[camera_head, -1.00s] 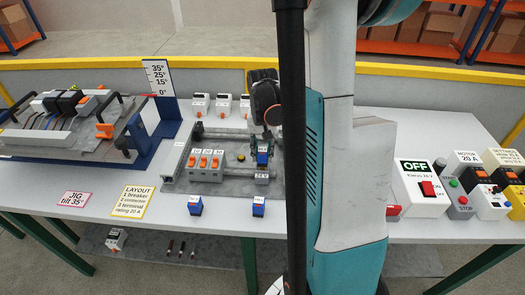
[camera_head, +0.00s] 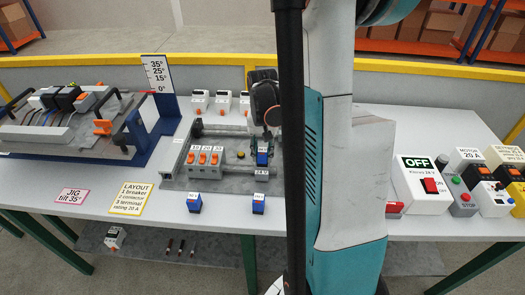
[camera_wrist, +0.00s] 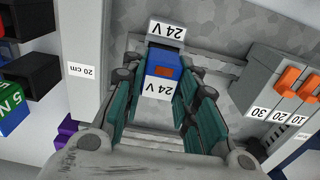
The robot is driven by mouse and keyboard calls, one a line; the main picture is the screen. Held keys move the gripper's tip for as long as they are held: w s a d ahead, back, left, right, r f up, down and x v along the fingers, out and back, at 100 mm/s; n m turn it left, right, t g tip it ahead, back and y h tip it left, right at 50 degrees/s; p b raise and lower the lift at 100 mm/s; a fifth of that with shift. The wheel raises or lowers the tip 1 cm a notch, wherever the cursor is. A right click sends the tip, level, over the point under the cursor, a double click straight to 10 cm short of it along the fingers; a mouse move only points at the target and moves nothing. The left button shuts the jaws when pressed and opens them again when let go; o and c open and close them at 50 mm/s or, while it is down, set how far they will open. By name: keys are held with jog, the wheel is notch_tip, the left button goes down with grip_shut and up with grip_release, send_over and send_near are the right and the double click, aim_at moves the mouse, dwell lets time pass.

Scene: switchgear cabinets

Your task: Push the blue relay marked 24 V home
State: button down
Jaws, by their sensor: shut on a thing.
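The blue relay marked 24 V (camera_wrist: 160,72) is between the fingers of my gripper (camera_wrist: 162,100) in the wrist view, which is shut on it. The relay's white 24 V label faces the camera. A second 24 V label (camera_wrist: 166,32) is on the grey part just beyond it. In the head view the relay (camera_head: 262,158) shows under my gripper (camera_head: 268,128), over the right part of the grey mounting plate (camera_head: 215,187). I cannot tell how deep the relay sits, because the fingers hide its lower part.
Breakers with orange levers (camera_head: 204,158) stand left of the gripper. Two blue relays (camera_head: 194,203) (camera_head: 258,205) stand at the table front. White units (camera_head: 200,102) stand behind. An OFF switch box (camera_head: 422,180) is on the right. A tilted jig (camera_head: 100,120) is at left.

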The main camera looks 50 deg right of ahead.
jog(key=shift+f, duration=0.25)
jog(key=c, duration=1.2)
grip_release()
jog(key=shift+r, duration=0.1)
notch_tip(320, 180, up, 12)
jog(key=shift+f, duration=0.1)
